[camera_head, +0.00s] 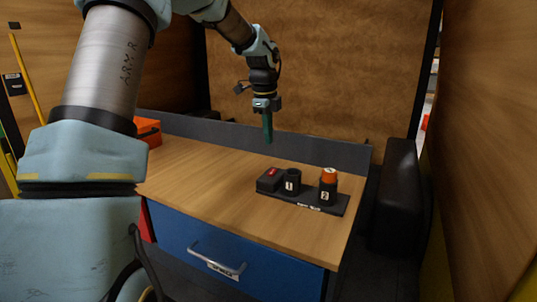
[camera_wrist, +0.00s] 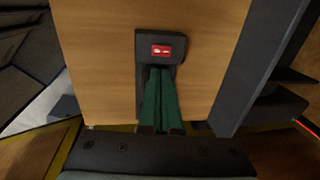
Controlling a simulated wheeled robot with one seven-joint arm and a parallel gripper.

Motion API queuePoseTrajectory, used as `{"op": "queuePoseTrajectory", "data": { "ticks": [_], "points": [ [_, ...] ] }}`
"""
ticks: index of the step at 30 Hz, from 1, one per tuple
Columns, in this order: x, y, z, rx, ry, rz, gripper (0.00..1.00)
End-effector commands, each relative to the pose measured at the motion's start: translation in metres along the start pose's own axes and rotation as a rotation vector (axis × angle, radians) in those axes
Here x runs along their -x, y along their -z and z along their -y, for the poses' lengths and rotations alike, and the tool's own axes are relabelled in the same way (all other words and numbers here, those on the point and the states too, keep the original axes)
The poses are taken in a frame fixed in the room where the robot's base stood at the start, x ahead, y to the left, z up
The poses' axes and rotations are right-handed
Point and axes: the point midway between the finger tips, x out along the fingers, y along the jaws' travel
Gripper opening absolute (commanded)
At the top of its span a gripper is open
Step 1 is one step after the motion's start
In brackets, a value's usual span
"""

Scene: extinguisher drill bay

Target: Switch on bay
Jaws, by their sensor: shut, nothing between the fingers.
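A black base plate (camera_head: 330,206) lies on the wooden bench top, with a raised dark box (camera_head: 264,182) at its left end. A small red switch (camera_head: 273,172) is on top of that box; it also shows in the wrist view (camera_wrist: 162,51). Beside it are a black holder marked 1 (camera_head: 292,182) and a holder marked 2 (camera_head: 328,192). An orange-topped cylinder (camera_head: 330,174) stands in holder 2. My gripper (camera_head: 268,140) points down above the bench, with its green fingers shut and empty. In the wrist view its fingertips (camera_wrist: 160,70) appear just below the switch, apart from it.
The bench top (camera_head: 200,175) is clear left of the plate. A dark low wall (camera_head: 215,131) runs along its back edge. An orange box (camera_head: 147,132) sits at the left. A blue drawer (camera_head: 260,260) with a metal handle is in front. A black padded block (camera_head: 398,195) stands at the right.

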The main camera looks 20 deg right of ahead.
Motion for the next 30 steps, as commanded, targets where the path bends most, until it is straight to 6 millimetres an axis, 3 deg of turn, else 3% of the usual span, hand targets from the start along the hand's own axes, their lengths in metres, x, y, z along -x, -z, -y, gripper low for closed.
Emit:
{"op": "queuePoseTrajectory", "data": {
  "ticks": [3,9,22,26,30],
  "points": [
    [0.017,0.000,0.000,0.000,0.003,0.001,0.00],
    [0.032,0.000,0.000,0.000,0.001,0.000,0.00],
    [0.033,0.000,0.000,0.020,-0.001,0.000,0.00],
    [0.028,0.000,0.002,0.136,-0.001,0.003,0.00],
    [0.024,-0.002,0.005,0.390,-0.001,0.007,0.00]
  ]
}}
